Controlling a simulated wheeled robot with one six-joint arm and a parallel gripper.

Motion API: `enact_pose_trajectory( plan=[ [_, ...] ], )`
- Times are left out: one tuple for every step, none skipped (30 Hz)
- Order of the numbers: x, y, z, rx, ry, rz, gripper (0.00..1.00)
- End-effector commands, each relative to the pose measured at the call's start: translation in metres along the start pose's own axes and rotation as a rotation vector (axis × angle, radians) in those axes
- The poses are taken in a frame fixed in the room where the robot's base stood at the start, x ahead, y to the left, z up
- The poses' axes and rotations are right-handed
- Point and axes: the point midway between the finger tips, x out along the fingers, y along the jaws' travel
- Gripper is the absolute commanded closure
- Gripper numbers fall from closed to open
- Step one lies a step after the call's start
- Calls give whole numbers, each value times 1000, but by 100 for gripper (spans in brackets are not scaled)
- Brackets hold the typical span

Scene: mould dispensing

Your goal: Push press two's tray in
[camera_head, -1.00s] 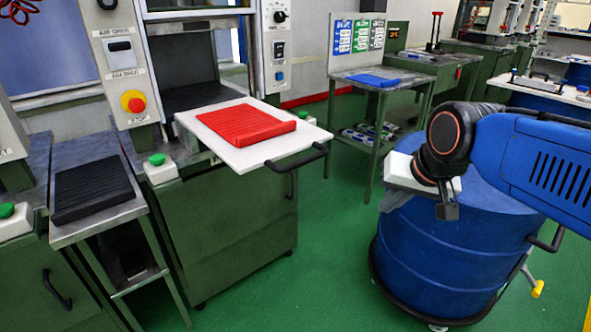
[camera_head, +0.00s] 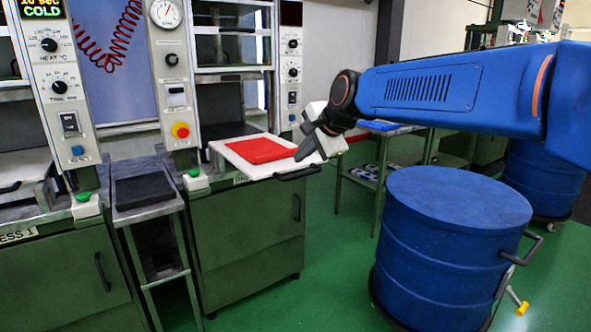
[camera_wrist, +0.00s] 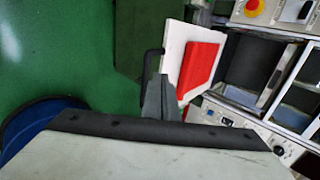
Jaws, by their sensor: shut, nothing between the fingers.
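The white tray (camera_head: 238,157) of the press sticks out from the front of its green cabinet, with a red ribbed slab (camera_head: 258,150) lying on it. Its black handle (camera_head: 299,174) runs along the front edge. My gripper (camera_head: 300,155) is shut and empty, with its tip at the tray's front right, close to the handle. In the wrist view the grey fingers (camera_wrist: 160,98) overlap the front edge of the tray (camera_wrist: 175,45). I cannot tell whether they touch it.
A blue drum (camera_head: 450,200) stands at the right, below my arm. A small side table (camera_head: 145,205) with a black slab (camera_head: 143,190) stands left of the press cabinet. A bench (camera_head: 385,129) stands behind. Green floor lies clear before the cabinet.

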Motion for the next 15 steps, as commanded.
enact_pose_trajectory(
  plan=[
    [5, 0, 0, 0, -1, 2, 100],
    [8, 1, 0, 0, -1, 3, 100],
    [12, 1, 0, 0, -1, 2, 100],
    [16, 1, 0, 0, -1, 2, 100],
    [21, 1, 0, -1, -1, 3, 100],
    [28, 2, 0, -1, -1, 4, 100],
    [33, 2, 0, -1, -1, 4, 100],
    [38, 2, 0, -1, -1, 4, 100],
    [45, 2, 0, -1, 0, 4, 100],
    [50, 2, 0, -1, 0, 4, 100],
    [55, 2, 0, -1, 0, 4, 100],
    [61, 2, 0, -1, 0, 3, 100],
    [65, 2, 0, -1, 0, 3, 100],
    [70, 2, 0, -1, 0, 4, 100],
    [75, 2, 0, -1, 0, 4, 100]
  ],
)
